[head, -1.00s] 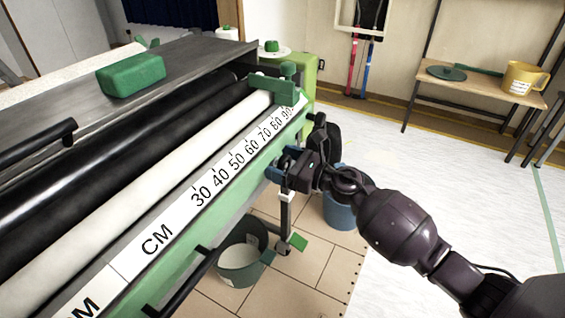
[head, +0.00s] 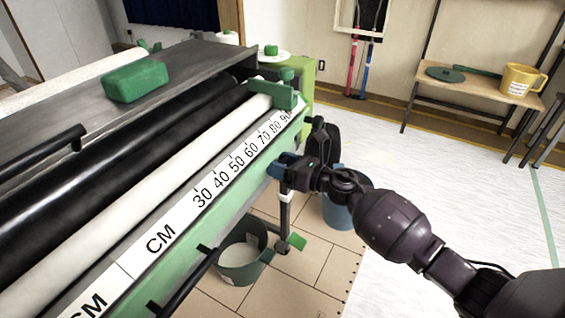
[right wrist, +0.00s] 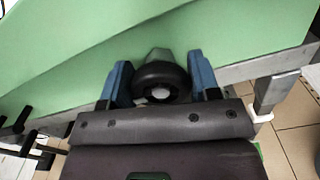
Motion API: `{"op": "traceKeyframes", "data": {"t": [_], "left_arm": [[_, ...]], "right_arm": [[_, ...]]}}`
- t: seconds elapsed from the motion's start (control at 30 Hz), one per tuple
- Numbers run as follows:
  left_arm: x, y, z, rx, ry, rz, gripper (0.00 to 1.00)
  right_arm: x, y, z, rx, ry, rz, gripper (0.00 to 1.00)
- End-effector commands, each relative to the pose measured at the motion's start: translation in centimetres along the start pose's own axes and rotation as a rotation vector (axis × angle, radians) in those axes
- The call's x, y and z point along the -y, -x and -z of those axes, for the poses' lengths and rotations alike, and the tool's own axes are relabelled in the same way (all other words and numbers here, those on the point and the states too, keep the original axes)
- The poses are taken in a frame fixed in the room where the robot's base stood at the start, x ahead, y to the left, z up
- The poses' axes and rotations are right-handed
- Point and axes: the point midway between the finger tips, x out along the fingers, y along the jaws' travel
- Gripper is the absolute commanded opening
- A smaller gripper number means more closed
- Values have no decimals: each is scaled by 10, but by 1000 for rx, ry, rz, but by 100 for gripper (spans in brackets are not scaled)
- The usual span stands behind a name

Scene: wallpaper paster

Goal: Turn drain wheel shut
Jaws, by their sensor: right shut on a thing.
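The drain wheel is a small black round wheel (right wrist: 161,82) on the green side panel of the pasting machine, seen in the right wrist view. My right gripper (right wrist: 161,86) has its blue fingers on either side of this wheel, closed on it. In the head view my right gripper (head: 284,166) is at the machine's green front side, below the centimetre scale, and hides the wheel there. My left gripper is not in view.
The pasting machine has rollers, a white scale strip (head: 161,238) and a green block (head: 135,81) on top. A bucket (head: 241,262) stands on the tiles beneath, and a blue bucket (head: 338,212) stands behind my right arm. A bench (head: 470,88) stands at the back right. The white floor between is clear.

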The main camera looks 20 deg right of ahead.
Motion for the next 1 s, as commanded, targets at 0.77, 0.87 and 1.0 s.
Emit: {"op": "traceKeyframes", "data": {"t": [0.77, 0.87, 1.0], "left_arm": [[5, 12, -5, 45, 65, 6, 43], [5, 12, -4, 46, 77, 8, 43], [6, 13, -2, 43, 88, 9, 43]], "right_arm": [[2, -1, -4, 3, -736, -2, 33], [2, -1, -4, 3, -831, -2, 33], [3, -1, -3, 3, -964, -2, 33]]}}
